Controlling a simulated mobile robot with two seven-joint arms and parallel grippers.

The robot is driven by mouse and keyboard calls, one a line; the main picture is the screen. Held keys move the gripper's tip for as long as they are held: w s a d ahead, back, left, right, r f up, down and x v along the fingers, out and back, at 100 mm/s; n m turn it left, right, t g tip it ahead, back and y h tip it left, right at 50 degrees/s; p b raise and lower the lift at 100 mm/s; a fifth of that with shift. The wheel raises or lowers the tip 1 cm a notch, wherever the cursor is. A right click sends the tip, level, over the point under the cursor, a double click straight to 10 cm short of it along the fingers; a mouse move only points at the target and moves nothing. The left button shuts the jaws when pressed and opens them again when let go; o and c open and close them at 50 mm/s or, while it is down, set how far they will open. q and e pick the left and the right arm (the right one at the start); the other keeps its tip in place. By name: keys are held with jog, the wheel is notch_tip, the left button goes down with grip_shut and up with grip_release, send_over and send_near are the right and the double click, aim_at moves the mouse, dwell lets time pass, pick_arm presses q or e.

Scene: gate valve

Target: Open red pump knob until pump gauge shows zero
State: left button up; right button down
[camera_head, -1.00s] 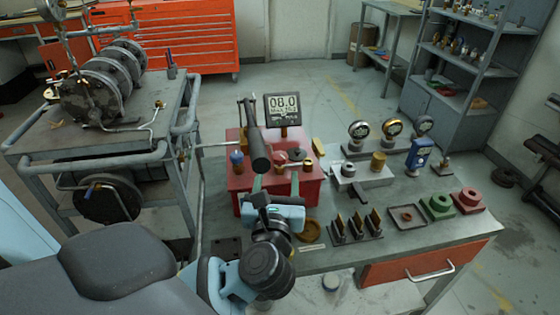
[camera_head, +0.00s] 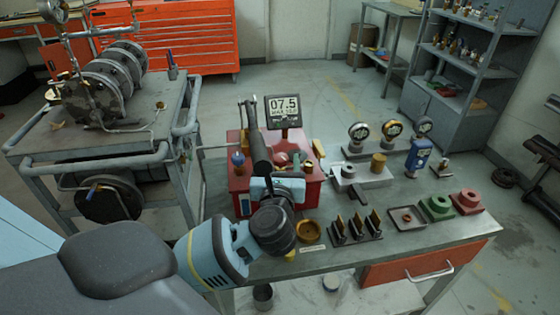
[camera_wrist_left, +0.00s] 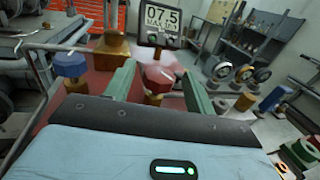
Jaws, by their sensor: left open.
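The red pump box (camera_head: 240,180) stands on the workbench. A digital gauge (camera_head: 283,108) behind it reads 07.5, and it also shows in the left wrist view (camera_wrist_left: 160,20). The red knob (camera_wrist_left: 158,78) sits on top of the box, a little blurred in the wrist view. My left gripper (camera_head: 281,168) is over the box, its green fingers open, one on each side of the red knob. I cannot tell whether they touch it. A blue knob (camera_wrist_left: 70,66) stands left of the fingers. My right gripper is not in view.
A dark pump lever (camera_head: 257,140) rises beside my left gripper. Round gauges (camera_head: 392,129) and a blue meter (camera_head: 418,155) stand to the right on the bench. Dark holders (camera_head: 357,228) and a green fitting (camera_head: 436,206) lie nearer the front. A metal cart (camera_head: 90,160) is on the left.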

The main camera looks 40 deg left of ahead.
pick_arm(q)
jog(key=shift+w, duration=0.1)
jog(key=c, duration=1)
jog(key=shift+o, duration=0.2)
